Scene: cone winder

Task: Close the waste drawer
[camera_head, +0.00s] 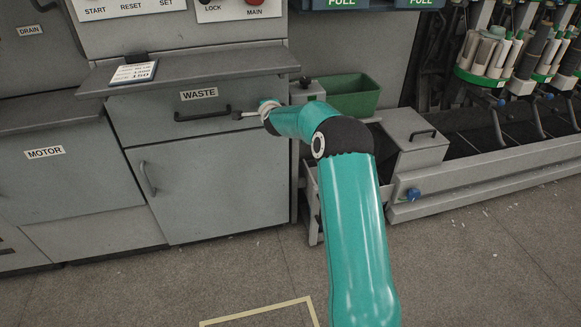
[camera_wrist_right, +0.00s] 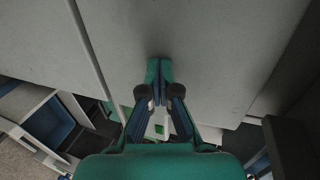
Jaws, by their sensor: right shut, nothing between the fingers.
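The waste drawer (camera_head: 158,116) is a grey front with a WASTE label and a dark bar handle, below a grey ledge. Its front looks about level with the cabinet; I cannot tell whether a small gap is left. My right gripper (camera_head: 238,114) is at the right part of the drawer front, beside the right end of the handle (camera_head: 200,116). In the wrist view the right gripper (camera_wrist_right: 158,72) has its fingers together and empty, in front of a plain grey panel (camera_wrist_right: 215,40). Contact with the panel cannot be told. My left gripper is not in view.
The ledge (camera_head: 200,66) with a small card (camera_head: 134,72) juts out above the drawer. A cabinet door (camera_head: 215,190) is below. A green bin (camera_head: 352,95) and a grey box (camera_head: 412,140) stand to the right. The floor in front is open.

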